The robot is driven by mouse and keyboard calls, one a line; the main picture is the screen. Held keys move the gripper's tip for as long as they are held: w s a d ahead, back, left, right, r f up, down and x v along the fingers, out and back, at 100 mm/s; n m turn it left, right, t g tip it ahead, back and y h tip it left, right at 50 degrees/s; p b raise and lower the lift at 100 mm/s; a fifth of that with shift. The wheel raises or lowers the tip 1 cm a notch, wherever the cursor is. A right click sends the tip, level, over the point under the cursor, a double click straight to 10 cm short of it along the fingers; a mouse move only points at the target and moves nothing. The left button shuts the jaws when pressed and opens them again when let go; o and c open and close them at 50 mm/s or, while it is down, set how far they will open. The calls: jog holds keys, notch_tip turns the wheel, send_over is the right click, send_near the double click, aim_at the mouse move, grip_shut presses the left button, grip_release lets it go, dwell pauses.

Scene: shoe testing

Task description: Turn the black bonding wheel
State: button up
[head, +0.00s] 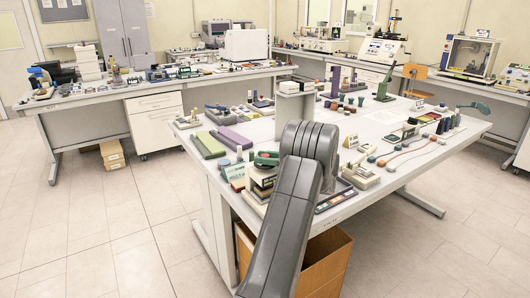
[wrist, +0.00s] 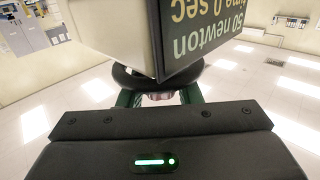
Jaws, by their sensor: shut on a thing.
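The black bonding wheel (wrist: 126,80) shows in the wrist view as a dark rounded rim beside a beige machine block. The block's dark display (wrist: 200,30) reads "50 newton" and "time 0 sec", upside down in this view. My gripper (wrist: 160,98) has green fingers on either side of the wheel and is shut on it. A pale ribbed part (wrist: 158,97) shows between the fingers. Much of the wheel is hidden behind the gripper body and the block. In the head view my grey arm covers the middle of the table, and I cannot make out the gripper or wheel there.
The near white table (head: 440,165) is crowded with small tools, blocks and samples. Purple and green bars (head: 231,138) lie at its left. A cardboard box (head: 322,265) stands under its front edge. Another loaded bench (head: 95,105) is at the left, with open tiled floor between.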

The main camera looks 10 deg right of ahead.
jog(key=shift+r+n+g+y+p, duration=0.15)
jog(key=shift+n+g+y+p, duration=0.55)
jog(key=shift+n+g+p, duration=1.3)
jog(key=shift+g+b, duration=0.6)
jog(key=shift+g, duration=0.3)
jog(key=o, duration=1)
jog(key=shift+a, duration=0.1)
